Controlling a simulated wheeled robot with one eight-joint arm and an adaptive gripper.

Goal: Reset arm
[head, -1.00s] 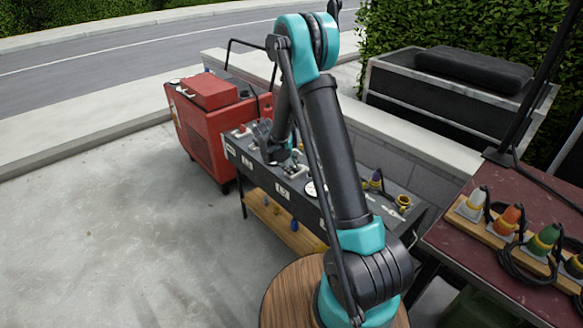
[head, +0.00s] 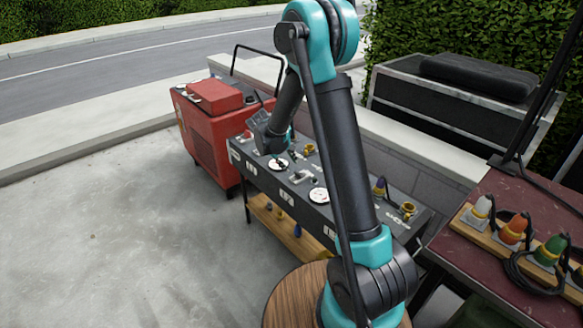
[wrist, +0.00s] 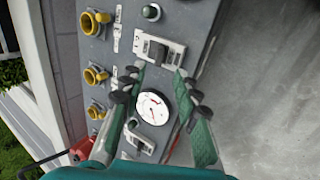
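My gripper (wrist: 160,82) shows in the wrist view with its two green-and-black fingers spread apart and nothing between the tips. It hangs over the grey panel bench (wrist: 110,70). Below the fingers are a round white gauge (wrist: 152,107) and a switch in a pale housing (wrist: 158,50). Another switch (wrist: 140,147) sits partly hidden at the bottom of that view.
Yellow sockets (wrist: 95,75) line one side of the panel. A red machine (head: 210,125) stands at the panel's far left end. A dark red table (head: 500,225) with coloured plugs (head: 513,230) stands at the right. The concrete floor (head: 100,240) at left is open.

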